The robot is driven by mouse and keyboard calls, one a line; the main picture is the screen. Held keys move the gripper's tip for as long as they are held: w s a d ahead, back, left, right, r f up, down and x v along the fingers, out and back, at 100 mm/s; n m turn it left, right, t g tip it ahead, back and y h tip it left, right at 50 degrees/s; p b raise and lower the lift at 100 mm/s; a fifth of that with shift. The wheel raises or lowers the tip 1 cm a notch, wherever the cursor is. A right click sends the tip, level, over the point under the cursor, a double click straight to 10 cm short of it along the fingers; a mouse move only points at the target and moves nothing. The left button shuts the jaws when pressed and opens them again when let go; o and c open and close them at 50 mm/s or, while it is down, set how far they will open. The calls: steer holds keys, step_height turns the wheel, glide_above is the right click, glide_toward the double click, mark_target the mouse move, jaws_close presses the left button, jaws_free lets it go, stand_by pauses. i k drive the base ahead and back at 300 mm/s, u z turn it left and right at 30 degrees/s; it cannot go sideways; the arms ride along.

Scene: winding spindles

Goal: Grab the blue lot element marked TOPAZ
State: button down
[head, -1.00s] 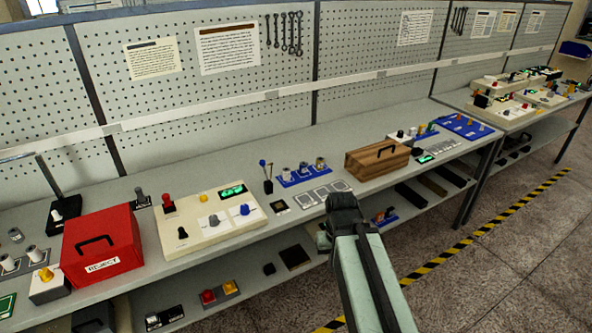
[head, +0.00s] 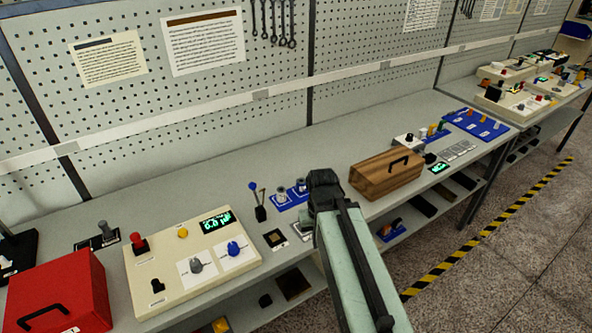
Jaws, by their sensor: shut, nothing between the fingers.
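No TOPAZ marking can be read in this view, so I cannot tell which piece is the named element. A blue holder (head: 287,203) with small grey cylindrical pieces stands on the bench, partly hidden behind my gripper. A second blue tray (head: 462,122) with several small pieces and white labels lies farther right. A thin stick with a blue ball top (head: 253,187) stands left of the first holder. My gripper (head: 323,180) is shut and empty, in front of the blue holder's right end. It hides part of the grey-white slots behind it.
A wooden box with a handle (head: 385,176) stands right of my gripper. A cream control panel (head: 165,260) with knobs and a green display, and a red box (head: 60,290), stand at left. A pegboard (head: 370,60) backs the bench. Bare bench (head: 200,180) lies behind the panel.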

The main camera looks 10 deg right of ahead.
mark_target(301, 184)
steer(key=i, duration=0.1)
steer(key=u, duration=0.05)
steer(key=k, duration=0.5)
steer(key=u, duration=4.3)
steer(key=k, duration=2.6)
steer(key=z, duration=0.25)
